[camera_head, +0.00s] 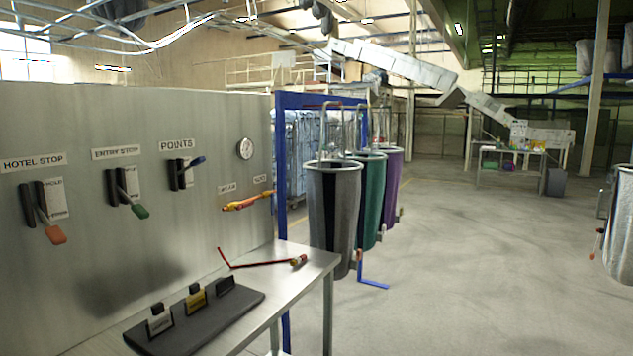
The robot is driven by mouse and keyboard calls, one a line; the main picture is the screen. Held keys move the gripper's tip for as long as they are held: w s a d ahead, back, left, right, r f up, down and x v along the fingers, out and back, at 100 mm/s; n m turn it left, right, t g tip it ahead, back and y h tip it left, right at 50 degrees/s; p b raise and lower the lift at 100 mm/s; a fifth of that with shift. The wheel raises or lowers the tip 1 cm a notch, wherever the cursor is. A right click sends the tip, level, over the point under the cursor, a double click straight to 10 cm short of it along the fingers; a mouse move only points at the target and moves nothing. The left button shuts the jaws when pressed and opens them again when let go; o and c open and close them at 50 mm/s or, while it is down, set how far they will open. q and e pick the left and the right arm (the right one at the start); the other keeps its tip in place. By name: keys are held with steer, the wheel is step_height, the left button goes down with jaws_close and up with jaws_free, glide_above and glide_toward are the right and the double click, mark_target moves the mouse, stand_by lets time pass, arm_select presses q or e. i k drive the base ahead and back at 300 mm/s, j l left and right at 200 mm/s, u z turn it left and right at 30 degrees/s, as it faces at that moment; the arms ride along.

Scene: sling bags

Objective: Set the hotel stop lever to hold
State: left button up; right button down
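The hotel stop lever (51,228) is on the grey wall panel at the far left, under a "HOTEL STOP" label (33,162). Its arm slants down to the right and ends in an orange handle. The plate (54,198) behind it reads "HOLD" near its top; any lower wording is too small to read. The handle hangs below the plate. Neither of my grippers is in view.
A metal table (290,258) with a dark tag tray (225,318) stands before the panel. Hanging bags (335,215) and open floor (480,260) lie to the right.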

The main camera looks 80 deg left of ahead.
mark_target(55, 235)
steer(key=u, duration=4.15)
steer(key=j, duration=0.25)
steer(key=i+j, duration=0.15)
steer(key=j+u, duration=0.05)
steer(key=j, duration=0.05)
